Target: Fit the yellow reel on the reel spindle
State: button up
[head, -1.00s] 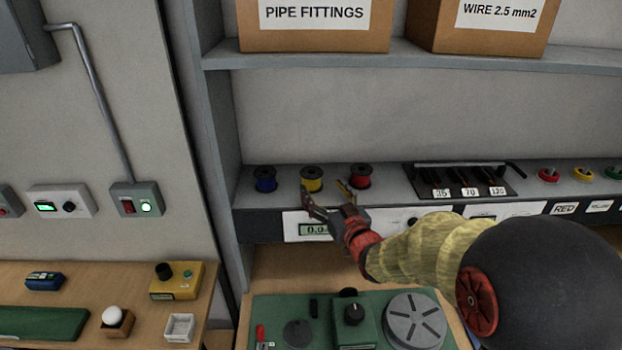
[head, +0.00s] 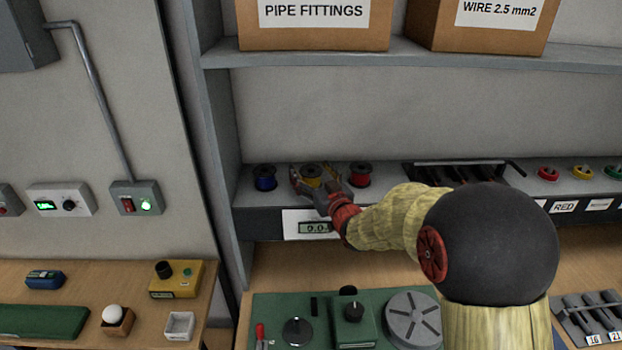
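The yellow reel (head: 311,171) stands on the grey shelf, between a blue reel (head: 264,178) on its left and a red reel (head: 360,175) on its right. My gripper (head: 310,174) is at the yellow reel with its fingers spread, one to each side of it in the picture. I cannot tell whether the fingers touch it. The gripper hides the lower part of the yellow reel. I cannot pick out the reel spindle for certain; a green bench unit (head: 270,307) with a black knob and round discs lies below.
A rack of dark tools (head: 460,176) stands right of the reels. Cardboard boxes (head: 314,30) sit on the upper shelf (head: 420,58). A display panel (head: 308,226) is on the shelf front. A grey slotted disc (head: 413,318) is on the bench.

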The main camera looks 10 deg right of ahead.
jog(key=shift+c, duration=1.2)
jog(key=c, duration=1.4)
